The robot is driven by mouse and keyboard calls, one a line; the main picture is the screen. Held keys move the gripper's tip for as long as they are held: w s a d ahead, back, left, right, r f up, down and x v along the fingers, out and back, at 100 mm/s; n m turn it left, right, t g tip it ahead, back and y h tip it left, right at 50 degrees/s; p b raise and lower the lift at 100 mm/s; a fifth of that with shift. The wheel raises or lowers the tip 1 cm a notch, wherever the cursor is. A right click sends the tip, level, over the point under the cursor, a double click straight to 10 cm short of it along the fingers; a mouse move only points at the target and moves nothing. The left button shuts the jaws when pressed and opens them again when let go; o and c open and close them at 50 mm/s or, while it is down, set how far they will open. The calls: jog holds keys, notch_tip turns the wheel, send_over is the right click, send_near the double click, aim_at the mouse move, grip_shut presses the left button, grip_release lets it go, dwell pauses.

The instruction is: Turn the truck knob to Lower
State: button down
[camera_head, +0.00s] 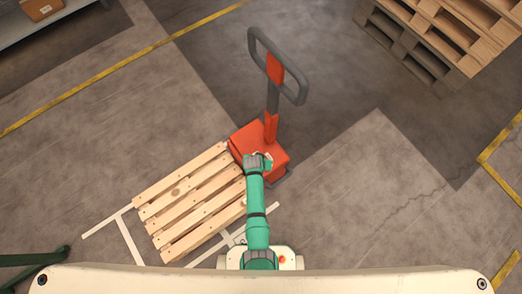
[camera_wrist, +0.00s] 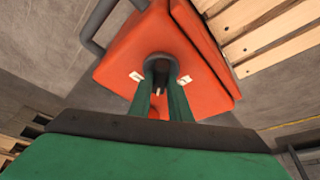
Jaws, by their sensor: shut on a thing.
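The orange pallet truck (camera_head: 243,140) stands in the middle of the head view with its grey loop handle (camera_head: 297,95) upright. In the wrist view its orange housing (camera_wrist: 120,62) fills the upper middle. In the head view my gripper (camera_head: 258,162) covers the knob.
A light wooden pallet (camera_head: 188,198) lies against the truck's left side. Stacked pallets (camera_head: 440,38) stand at upper right. A shelf with a cardboard box (camera_head: 42,9) is at upper left. The floor right of the truck is clear.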

jog(key=m, duration=0.2)
jog(key=m+h, duration=0.1)
jog(key=m, duration=0.1)
jog(key=shift+w+a+m+g+h, duration=0.1)
jog(key=shift+m+g+h, duration=0.2)
jog(key=shift+g, duration=0.1)
jog(key=shift+m+g+h, duration=0.4)
jog(key=shift+m, duration=1.2)
jog(key=c, duration=1.6)
grip_release()
jog(key=shift+a, duration=0.1)
jog(key=shift+c, duration=0.2)
jog(key=v, duration=1)
jog(key=shift+a+r, duration=0.15)
jog(key=shift+r, duration=0.25)
